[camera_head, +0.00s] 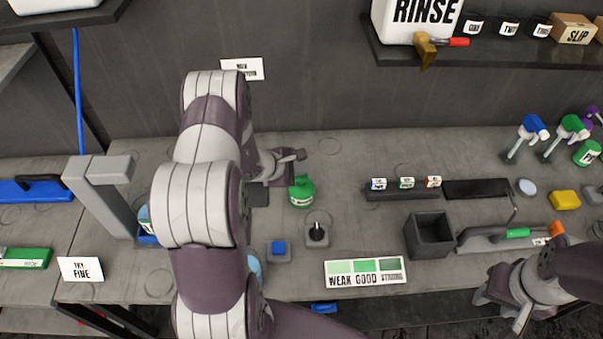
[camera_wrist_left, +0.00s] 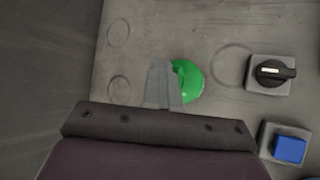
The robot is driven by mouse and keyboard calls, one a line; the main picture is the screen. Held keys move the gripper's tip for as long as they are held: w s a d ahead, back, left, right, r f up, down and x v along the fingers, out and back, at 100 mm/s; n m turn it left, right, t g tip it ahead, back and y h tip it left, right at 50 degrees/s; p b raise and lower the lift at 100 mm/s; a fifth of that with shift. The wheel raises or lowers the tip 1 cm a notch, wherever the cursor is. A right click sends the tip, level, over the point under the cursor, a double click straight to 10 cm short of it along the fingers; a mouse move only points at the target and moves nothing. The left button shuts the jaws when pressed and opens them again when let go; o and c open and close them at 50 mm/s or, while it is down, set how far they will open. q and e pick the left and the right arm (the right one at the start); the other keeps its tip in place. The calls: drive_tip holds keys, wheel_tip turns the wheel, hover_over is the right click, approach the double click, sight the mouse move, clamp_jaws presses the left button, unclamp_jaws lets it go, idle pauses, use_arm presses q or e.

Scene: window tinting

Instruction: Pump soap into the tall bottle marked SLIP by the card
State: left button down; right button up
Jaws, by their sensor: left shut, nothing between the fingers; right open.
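My left gripper (camera_head: 292,157) is shut and empty, at the back of the bench just above and behind a green round container (camera_head: 301,193) with a white label. In the left wrist view the shut fingers (camera_wrist_left: 163,88) partly overlap the green container (camera_wrist_left: 188,82); whether they touch it I cannot tell. I cannot make out a tall bottle marked SLIP; my left arm hides part of the bench. A white card (camera_head: 242,68) is on the back wall, partly covered by that arm. My right gripper (camera_head: 502,308) is open and empty at the front right.
A black knob (camera_head: 318,233) and a blue button (camera_head: 278,248) stand near the green container. A WEAK GOOD STRONG card (camera_head: 365,272) lies in front. A dark open box (camera_head: 430,236) stands right of centre. A SLIP carton (camera_head: 575,31) is on the upper shelf.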

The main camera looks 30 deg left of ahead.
sight(299, 177)
use_arm(q)
drive_tip(key=shift+f, duration=0.3)
drive_tip(key=shift+r, duration=0.15)
idle(0.4)
drive_tip(key=shift+r+p, duration=0.5)
drive_tip(key=shift+r, duration=0.65)
drive_tip(key=shift+r, duration=0.25)
drive_tip(key=shift+r+p, duration=1.4)
drive_tip(key=shift+r, duration=0.85)
